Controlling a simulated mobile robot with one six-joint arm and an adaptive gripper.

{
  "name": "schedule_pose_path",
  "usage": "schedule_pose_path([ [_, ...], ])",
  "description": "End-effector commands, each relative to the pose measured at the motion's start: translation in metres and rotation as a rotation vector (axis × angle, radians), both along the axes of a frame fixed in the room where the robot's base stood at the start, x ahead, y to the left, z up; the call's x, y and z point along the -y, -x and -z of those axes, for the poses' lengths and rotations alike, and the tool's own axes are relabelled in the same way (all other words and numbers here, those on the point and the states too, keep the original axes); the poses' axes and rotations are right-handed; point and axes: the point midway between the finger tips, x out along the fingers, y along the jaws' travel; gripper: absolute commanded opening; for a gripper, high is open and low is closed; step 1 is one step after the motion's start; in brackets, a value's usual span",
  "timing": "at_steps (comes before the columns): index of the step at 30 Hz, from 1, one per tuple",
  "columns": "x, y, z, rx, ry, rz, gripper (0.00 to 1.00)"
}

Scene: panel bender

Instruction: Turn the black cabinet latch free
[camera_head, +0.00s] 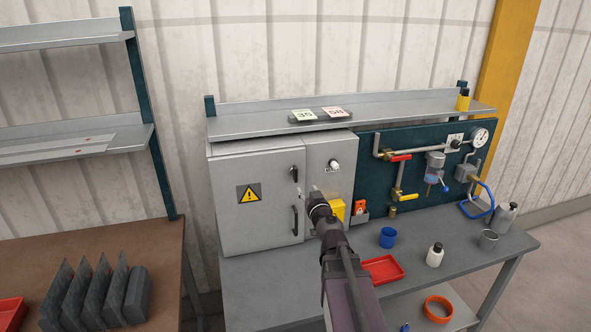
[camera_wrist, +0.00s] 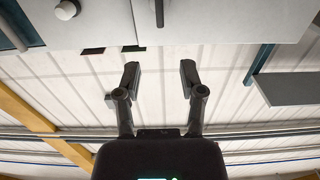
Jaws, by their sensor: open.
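The grey cabinet (camera_head: 258,170) stands at the left end of the workbench with its door shut. Its small black latch (camera_head: 293,172) sits high on the door's right edge, above a black bar handle (camera_head: 294,220). In the wrist view a dark piece, seemingly the latch (camera_wrist: 159,12), shows at the top edge, partly cut off. My gripper (camera_head: 314,192) is raised in front of the cabinet, below and right of the latch. In the wrist view my gripper (camera_wrist: 160,80) is open, with nothing between its fingers and apart from the latch.
A narrower grey box with a white knob (camera_head: 334,165) adjoins the cabinet. A yellow part (camera_head: 337,209) sits behind my arm. A shelf (camera_head: 350,116) runs above. A red tray (camera_head: 382,269), blue cup (camera_head: 388,237) and white bottle (camera_head: 435,255) stand on the bench at right.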

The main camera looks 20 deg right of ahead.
Motion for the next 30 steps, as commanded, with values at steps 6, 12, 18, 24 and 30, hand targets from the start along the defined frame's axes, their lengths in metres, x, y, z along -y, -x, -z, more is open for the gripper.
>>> schedule_pose_path([
  [6, 0.000, -0.001, 0.000, 0.000, 0.000, -0.001, 0.51],
  [12, 0.001, -0.009, 0.000, 0.000, 0.000, -0.001, 0.51],
  [18, 0.003, -0.024, 0.000, 0.000, 0.000, -0.001, 0.51],
  [24, 0.005, -0.053, 0.000, 0.000, 0.000, -0.002, 0.51],
  [30, 0.008, -0.084, 0.000, 0.000, 0.000, -0.001, 0.51],
])
